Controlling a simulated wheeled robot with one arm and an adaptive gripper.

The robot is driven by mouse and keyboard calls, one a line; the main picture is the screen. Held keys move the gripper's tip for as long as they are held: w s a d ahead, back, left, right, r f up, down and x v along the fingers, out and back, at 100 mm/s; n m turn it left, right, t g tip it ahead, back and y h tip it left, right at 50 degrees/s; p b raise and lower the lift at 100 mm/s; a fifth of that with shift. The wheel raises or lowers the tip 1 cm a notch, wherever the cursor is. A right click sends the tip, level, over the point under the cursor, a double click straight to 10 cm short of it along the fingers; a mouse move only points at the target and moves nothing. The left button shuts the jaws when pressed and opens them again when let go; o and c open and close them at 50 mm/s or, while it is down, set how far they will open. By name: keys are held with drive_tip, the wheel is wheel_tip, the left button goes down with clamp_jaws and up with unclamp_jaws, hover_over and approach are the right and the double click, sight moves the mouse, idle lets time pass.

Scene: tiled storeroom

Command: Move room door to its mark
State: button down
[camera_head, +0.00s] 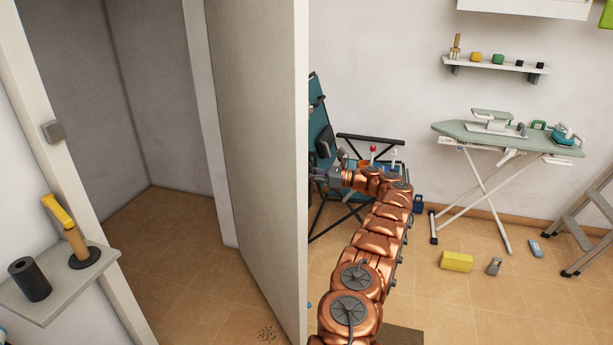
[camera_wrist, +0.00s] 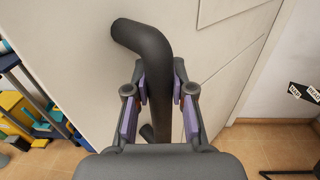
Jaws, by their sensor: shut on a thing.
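The room door (camera_head: 262,150) is a tall pale panel standing ajar. Its free edge points toward me, and the open doorway lies to its left. A dark grey curved door handle (camera_wrist: 146,42) sticks out from the pale door face in the wrist view. My gripper (camera_wrist: 160,92) has its purple-padded fingers on both sides of the handle and is shut on it. In the head view my gripper (camera_head: 328,174) is at the door's right side, and the handle is hidden behind the door's edge. I cannot make out a clear mark for the door.
A shelf with a dark cylinder (camera_head: 30,279) and a yellow-headed tool (camera_head: 66,228) juts out left of the doorway. A folding chair (camera_head: 322,125) stands behind my gripper. An ironing board (camera_head: 500,136), a stepladder (camera_head: 590,225) and a yellow block (camera_head: 456,261) are to the right.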

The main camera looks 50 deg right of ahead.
drive_tip(key=shift+s+d, duration=0.2)
drive_tip(key=shift+s, duration=0.15)
drive_tip(key=c, duration=1.4)
unclamp_jaws()
drive_tip(key=shift+o, duration=0.9)
drive_tip(key=shift+s+r, duration=0.1)
drive_tip(key=shift+s, duration=0.2)
drive_tip(key=shift+o, duration=1.2)
drive_tip(key=shift+w+a, duration=0.1)
drive_tip(key=shift+w, duration=0.25)
drive_tip(key=shift+a, duration=0.1)
